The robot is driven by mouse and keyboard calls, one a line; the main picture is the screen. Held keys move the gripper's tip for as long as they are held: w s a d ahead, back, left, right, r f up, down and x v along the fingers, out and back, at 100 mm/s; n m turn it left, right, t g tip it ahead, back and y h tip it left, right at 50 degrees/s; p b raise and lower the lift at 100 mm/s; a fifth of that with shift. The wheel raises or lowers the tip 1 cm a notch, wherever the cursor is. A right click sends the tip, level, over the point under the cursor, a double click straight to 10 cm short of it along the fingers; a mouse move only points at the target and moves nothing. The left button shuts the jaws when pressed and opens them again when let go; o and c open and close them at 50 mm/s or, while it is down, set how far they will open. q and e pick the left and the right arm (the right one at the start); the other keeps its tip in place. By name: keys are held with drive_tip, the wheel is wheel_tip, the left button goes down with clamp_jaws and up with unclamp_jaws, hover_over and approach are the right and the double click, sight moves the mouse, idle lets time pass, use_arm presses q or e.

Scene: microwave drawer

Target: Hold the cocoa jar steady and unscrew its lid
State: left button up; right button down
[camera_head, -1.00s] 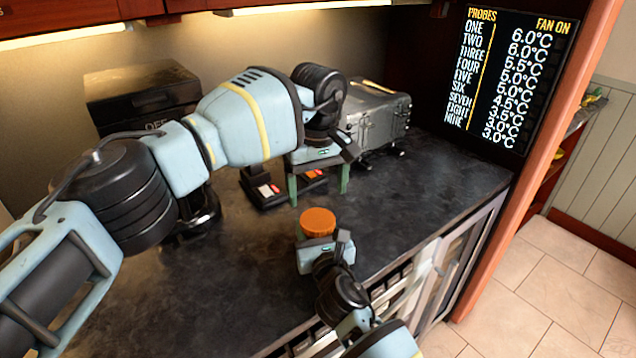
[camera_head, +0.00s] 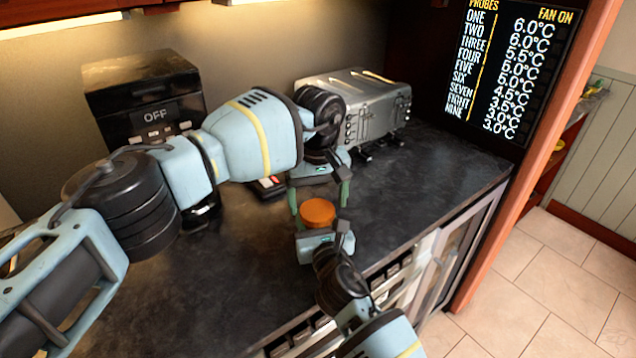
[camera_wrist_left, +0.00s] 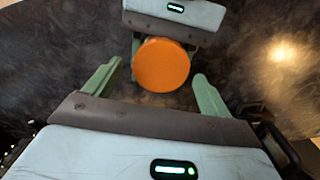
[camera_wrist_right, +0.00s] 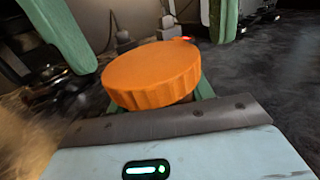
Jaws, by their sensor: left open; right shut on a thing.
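The cocoa jar shows mainly as its round orange lid (camera_head: 318,212), which has a ridged side in the right wrist view (camera_wrist_right: 152,76). The lid is on top, and the jar body below is hidden. My right gripper (camera_wrist_right: 205,92) is shut on the cocoa jar just below the lid, low over the counter. My left gripper (camera_head: 320,203) is open above and behind the lid, pointing down. In the left wrist view its green fingers (camera_wrist_left: 154,84) stand apart on either side of the lid (camera_wrist_left: 162,65), with gaps.
A silver toaster-like appliance (camera_head: 362,108) stands behind on the dark counter (camera_head: 425,190). A black machine marked OFF (camera_head: 140,90) stands at the back left. The counter right of the jar is clear. The front edge lies close to my right arm.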

use_arm(q)
drive_tip(key=shift+f, duration=0.8)
drive_tip(key=c, duration=1.1)
drive_tip(key=n, duration=0.6)
drive_tip(key=shift+n, duration=0.4)
drive_tip(key=o, duration=1.1)
drive_tip(key=shift+r, duration=0.15)
